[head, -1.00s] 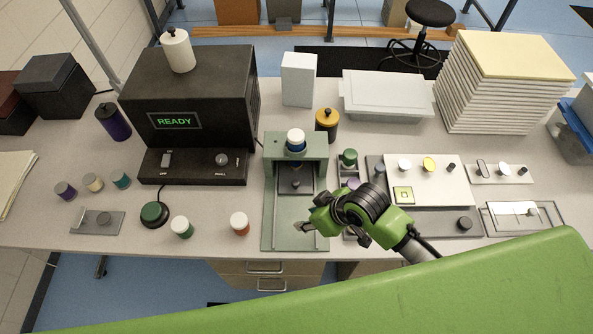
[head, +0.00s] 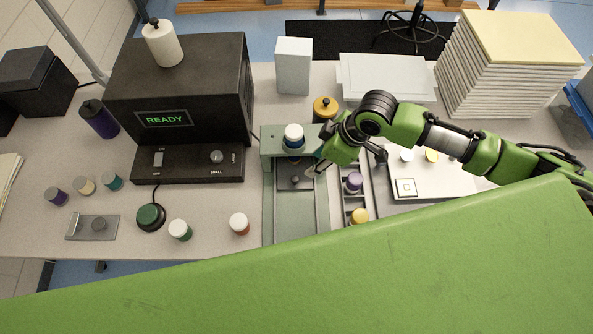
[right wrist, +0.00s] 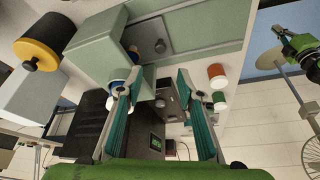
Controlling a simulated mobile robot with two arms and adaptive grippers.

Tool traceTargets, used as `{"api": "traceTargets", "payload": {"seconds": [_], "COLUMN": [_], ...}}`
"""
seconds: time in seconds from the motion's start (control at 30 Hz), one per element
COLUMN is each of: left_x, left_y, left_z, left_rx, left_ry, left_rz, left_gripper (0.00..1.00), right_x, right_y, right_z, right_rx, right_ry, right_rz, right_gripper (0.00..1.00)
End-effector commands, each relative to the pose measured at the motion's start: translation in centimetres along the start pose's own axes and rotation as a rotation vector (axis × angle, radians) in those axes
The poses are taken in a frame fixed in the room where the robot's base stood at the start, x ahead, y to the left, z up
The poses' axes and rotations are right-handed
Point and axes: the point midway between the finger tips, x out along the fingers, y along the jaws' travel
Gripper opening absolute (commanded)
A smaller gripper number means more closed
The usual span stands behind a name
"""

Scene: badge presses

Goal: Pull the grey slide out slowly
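The grey slide (head: 284,184) is a flat plate with a round knob, lying in the channel of the green press (head: 270,140). The slide (right wrist: 146,33) and its knob also show in the right wrist view. My right gripper (head: 318,168) is beside the press's right post, close to the slide. In the right wrist view my right gripper (right wrist: 158,88) is open, with nothing between its teal-padded fingers, and stands apart from the slide's knob. A green and black part at that view's right edge looks like my left gripper (right wrist: 308,58); its fingers are unclear.
A black box (head: 200,100) reading READY stands left of the press. A white-and-orange stamp (head: 239,222) sits left of the channel. The channel's front part is clear.

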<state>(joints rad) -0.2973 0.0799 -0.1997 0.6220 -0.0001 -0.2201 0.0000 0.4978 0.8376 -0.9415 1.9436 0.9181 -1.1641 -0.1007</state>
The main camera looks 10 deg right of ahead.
Motion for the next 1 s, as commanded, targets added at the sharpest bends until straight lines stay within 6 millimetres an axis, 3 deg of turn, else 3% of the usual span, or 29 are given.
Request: {"api": "traceTargets", "payload": {"seconds": [0.23, 1.0], "left_x": [-0.4, -1.7], "left_y": [0.0, 0.0], "left_z": [0.2, 0.3], "left_rx": [0.000, 0.001], "left_ry": [-0.002, -0.006], "left_rz": [0.000, 0.001], "left_gripper": [0.00, 0.00], "right_x": [1.3, 8.7], "right_y": [0.0, 0.0], "right_z": [0.0, 0.0], "right_rx": [0.002, 0.002], "right_ry": [-0.001, -0.001], "right_rz": [-0.002, 0.000], "right_gripper": [0.34, 0.34]}}
